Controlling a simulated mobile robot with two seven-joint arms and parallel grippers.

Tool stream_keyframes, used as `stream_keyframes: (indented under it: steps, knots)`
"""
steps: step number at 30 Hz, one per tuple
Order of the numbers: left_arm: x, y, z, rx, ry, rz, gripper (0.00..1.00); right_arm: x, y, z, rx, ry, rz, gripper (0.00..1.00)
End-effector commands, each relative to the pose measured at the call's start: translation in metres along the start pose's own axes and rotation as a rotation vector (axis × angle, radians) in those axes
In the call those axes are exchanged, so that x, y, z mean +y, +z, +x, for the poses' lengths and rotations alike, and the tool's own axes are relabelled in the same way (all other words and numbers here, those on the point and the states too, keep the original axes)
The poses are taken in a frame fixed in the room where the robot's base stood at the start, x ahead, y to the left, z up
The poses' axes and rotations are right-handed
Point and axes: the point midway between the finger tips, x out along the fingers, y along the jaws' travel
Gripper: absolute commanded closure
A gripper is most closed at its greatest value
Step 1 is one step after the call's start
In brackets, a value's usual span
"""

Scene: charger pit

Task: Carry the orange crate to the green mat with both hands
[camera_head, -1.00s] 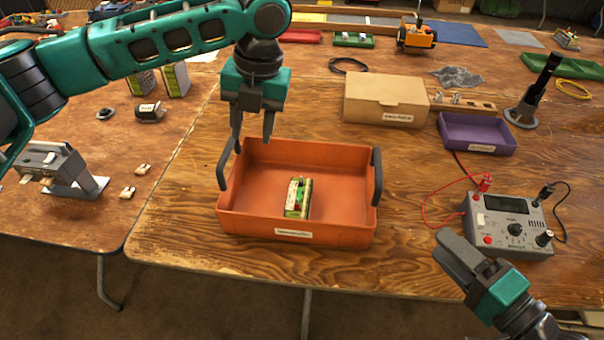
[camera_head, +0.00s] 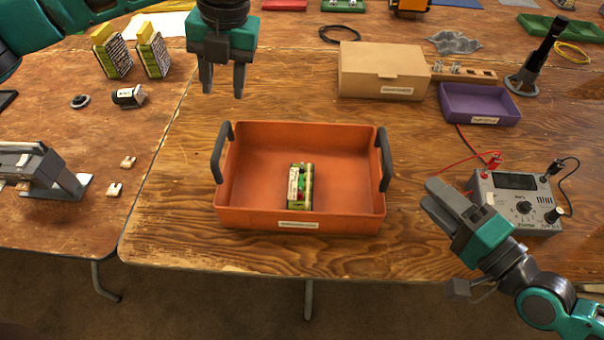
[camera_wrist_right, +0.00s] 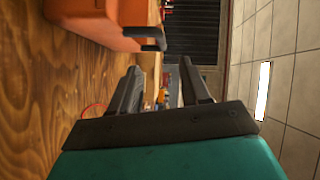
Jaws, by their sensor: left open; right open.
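The orange crate (camera_head: 260,222) stands on the wooden table, with a dark handle on its left side (camera_head: 220,152) and one on its right side (camera_head: 385,160). A green and white block-like item (camera_head: 300,187) lies inside it. My left gripper (camera_head: 222,92) is open and empty, above the table behind the crate's left end. My right gripper (camera_head: 437,198) is open and empty, to the right of the crate and apart from it. In the right wrist view the fingers (camera_wrist_right: 160,85) are spread, and part of the crate (camera_wrist_right: 100,25) shows beyond them. I cannot make out a green mat.
A cardboard box (camera_head: 382,72) and a purple tray (camera_head: 480,103) stand behind and right of the crate. A grey meter (camera_head: 516,200) with red and black leads is near my right gripper. A green tray (camera_head: 562,28) is at the far right. The table's front edge is close.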

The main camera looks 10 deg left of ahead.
Motion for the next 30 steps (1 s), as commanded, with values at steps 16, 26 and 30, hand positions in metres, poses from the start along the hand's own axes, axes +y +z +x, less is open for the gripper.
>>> stream_keyframes:
  steps: [16, 26, 30]
  knots:
    - [0.001, -0.001, 0.088, 0.004, 0.003, 0.000, 0.56, -0.002, 0.000, 0.089, 0.002, -0.006, 0.002, 0.53]
    - [0.001, -0.001, 0.123, 0.001, 0.001, 0.000, 0.56, -0.001, 0.000, 0.123, 0.000, -0.003, 0.000, 0.53]
    - [0.000, 0.000, 0.125, 0.000, 0.000, 0.000, 0.56, -0.001, 0.000, 0.125, -0.001, -0.001, -0.001, 0.53]
